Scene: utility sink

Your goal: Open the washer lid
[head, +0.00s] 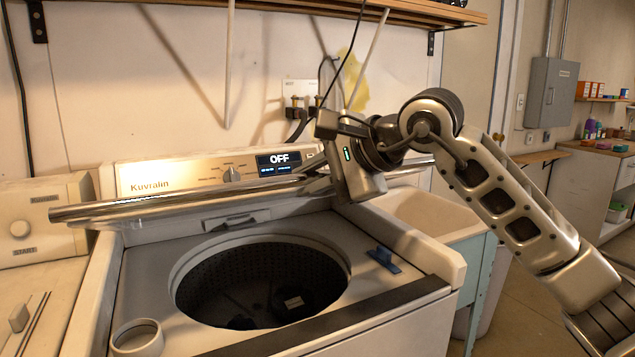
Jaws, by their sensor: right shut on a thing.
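The washer (140,260) stands in the middle left of the head view, with its control panel reading OFF at the back. Its lid (170,205) is raised and seen nearly edge-on, as a long shiny bar across the machine in front of the panel. The round drum opening (260,285) below is uncovered and its dark inside shows. My right gripper (318,178) is at the right part of the lid and shut on its edge; its fingertips are partly hidden. My left gripper is not in view.
A utility sink (425,212) stands right of the washer, below my right arm. Another machine with a START knob (20,229) is at the left. A wooden shelf (400,10) hangs above. A blue clip-like part (383,260) sits on the washer's right rim.

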